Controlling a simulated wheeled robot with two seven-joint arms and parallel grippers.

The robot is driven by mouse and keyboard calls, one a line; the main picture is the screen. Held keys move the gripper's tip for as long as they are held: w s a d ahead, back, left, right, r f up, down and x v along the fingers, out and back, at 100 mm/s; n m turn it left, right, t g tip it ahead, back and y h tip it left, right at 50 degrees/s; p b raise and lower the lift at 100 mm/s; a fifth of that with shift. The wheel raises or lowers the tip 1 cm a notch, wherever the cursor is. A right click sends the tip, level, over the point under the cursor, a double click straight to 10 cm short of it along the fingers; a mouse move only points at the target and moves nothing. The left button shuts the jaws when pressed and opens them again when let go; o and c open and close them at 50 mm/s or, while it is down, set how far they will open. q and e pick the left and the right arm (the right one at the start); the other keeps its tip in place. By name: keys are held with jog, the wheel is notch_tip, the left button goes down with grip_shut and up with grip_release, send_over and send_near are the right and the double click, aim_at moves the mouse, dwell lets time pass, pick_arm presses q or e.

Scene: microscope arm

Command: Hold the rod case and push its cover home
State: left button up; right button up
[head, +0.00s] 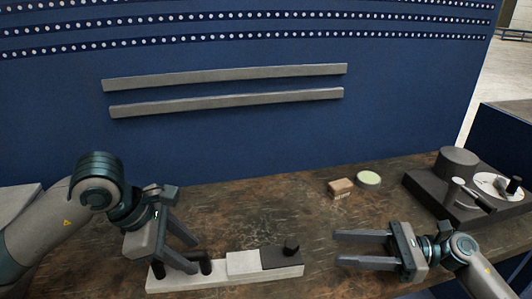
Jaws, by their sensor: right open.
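The rod case (224,279) is a long, pale, low block at the front of the worn brown bench. A white block section (243,263) and a dark section with an upright black knob (291,249), which look like the cover, lie on its right half. Dark upright posts (206,265) stand on its left half. My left gripper (196,257) reaches down over these posts; its fingers partly hide them, and whether they grip anything is unclear. My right gripper (337,247) is open and empty, to the right of the case, its fingers pointing left towards the knob and apart from it.
A small brown box (341,188) and a round dish with a pale green top (368,179) stand behind my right gripper. A dark apparatus (447,199) with a cylinder and a white dial fills the right rear. A blue panel (240,145) with grey rails rises behind. The middle bench is clear.

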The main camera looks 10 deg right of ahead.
pick_arm(q)
jog(key=v, duration=1.2)
dwell(0.5)
